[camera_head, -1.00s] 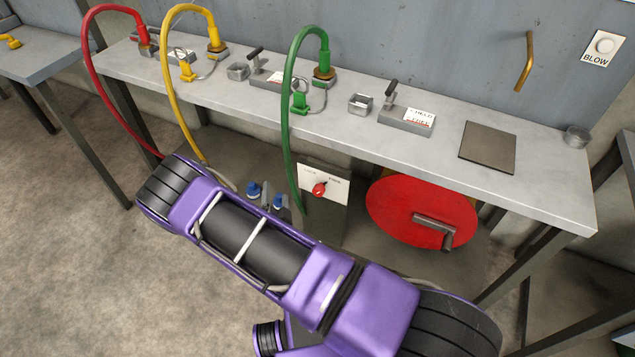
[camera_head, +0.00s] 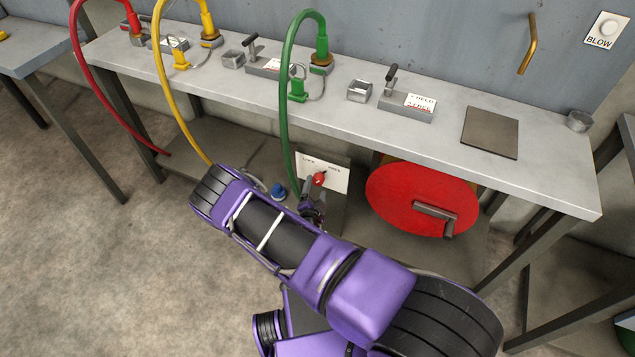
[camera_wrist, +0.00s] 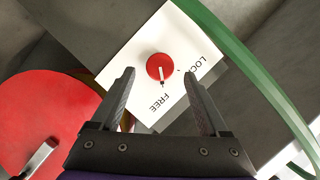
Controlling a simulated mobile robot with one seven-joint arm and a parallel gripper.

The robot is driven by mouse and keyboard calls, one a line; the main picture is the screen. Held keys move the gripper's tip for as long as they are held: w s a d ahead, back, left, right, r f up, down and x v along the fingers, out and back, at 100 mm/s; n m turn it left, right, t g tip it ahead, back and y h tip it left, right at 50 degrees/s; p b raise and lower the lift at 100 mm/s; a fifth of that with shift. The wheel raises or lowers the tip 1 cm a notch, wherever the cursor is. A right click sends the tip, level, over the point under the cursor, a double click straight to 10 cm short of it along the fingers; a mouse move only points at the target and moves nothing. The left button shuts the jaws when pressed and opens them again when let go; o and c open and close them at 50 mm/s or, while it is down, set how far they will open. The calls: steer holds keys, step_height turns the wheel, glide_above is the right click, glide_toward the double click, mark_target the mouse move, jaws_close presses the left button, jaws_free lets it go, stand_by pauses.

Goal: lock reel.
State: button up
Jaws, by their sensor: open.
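The red reel (camera_head: 410,199), a disc with a grey crank handle, is under the bench at the right; part of it shows at the left of the wrist view (camera_wrist: 45,115). Left of it, a white plate (camera_head: 338,172) marked LOCK and FREE carries a round red knob (camera_head: 319,179). In the wrist view, the knob's (camera_wrist: 160,66) white mark points toward FREE. My gripper (camera_wrist: 159,75) is open, its fingertips on either side of the knob in that view; I cannot tell whether they touch it. In the head view my gripper (camera_head: 314,194) is small, just below the knob.
A green hose (camera_head: 287,110) arches down close left of the plate. Yellow (camera_head: 163,80) and red (camera_head: 82,80) hoses hang further left. The bench top (camera_head: 345,120) above holds small clamps and bins. A blue knob-like item (camera_head: 278,190) is low beside my arm.

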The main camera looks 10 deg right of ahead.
mark_target(317, 183)
steer(key=x, duration=0.5)
steer(key=shift+b, duration=0.35)
jaws_close()
